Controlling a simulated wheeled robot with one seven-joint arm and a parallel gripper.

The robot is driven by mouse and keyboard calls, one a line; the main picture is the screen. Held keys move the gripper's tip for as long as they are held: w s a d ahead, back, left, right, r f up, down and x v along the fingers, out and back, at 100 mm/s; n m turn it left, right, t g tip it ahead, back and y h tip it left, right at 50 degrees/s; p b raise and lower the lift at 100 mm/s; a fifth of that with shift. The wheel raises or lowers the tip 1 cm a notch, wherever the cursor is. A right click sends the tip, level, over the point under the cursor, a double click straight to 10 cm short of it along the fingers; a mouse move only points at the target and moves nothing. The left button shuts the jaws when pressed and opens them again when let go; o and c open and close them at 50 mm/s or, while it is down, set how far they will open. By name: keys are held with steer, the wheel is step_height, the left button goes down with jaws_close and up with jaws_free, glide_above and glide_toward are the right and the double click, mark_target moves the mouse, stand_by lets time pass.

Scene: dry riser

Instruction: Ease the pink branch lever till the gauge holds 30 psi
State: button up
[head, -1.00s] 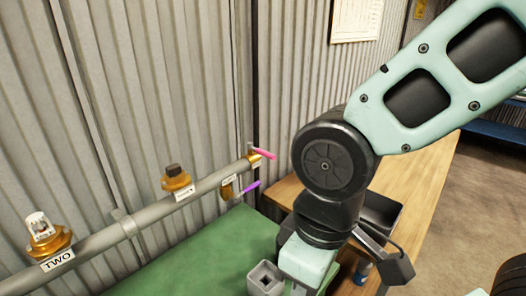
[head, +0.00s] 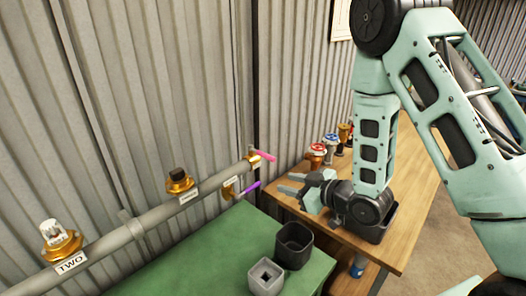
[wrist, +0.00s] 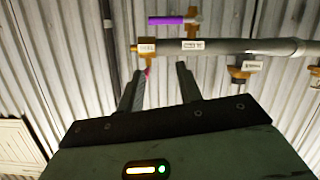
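The pink lever (head: 264,156) sits on the brass end of the grey pipe (head: 215,181). In the wrist view only a sliver of the pink lever (wrist: 148,72) shows beside the left fingertip. My gripper (head: 287,183) is open and empty, its fingers pointing left toward the pipe end, lower right of the pink lever and apart from it in the head view. It also shows in the wrist view (wrist: 162,70) with its fingers spread. A white-topped brass fitting (head: 58,238) stands above the "TWO" label; no gauge reading is legible.
A purple lever (head: 249,188) hangs just below the pink one. A dark-capped brass outlet (head: 179,182) is on the pipe. Several brass fittings (head: 316,155) stand on the wooden table (head: 412,225).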

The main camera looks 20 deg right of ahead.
steer(key=s+d+r+t+y, duration=0.1)
steer(key=s+d+t, duration=0.1)
steer(key=d, duration=0.2)
steer(key=t+p, duration=0.1)
steer(key=p, duration=0.7)
glide_toward(259, 153)
steer(key=shift+y, duration=0.4)
steer(key=x, duration=0.7)
steer(key=shift+w+d+f, duration=0.25)
steer(key=shift+w, duration=0.25)
steer(key=shift+w+a+f, duration=0.15)
steer(key=shift+w+a, duration=0.2)
steer(key=shift+w, duration=0.3)
steer(key=shift+c, duration=0.3)
jaws_close()
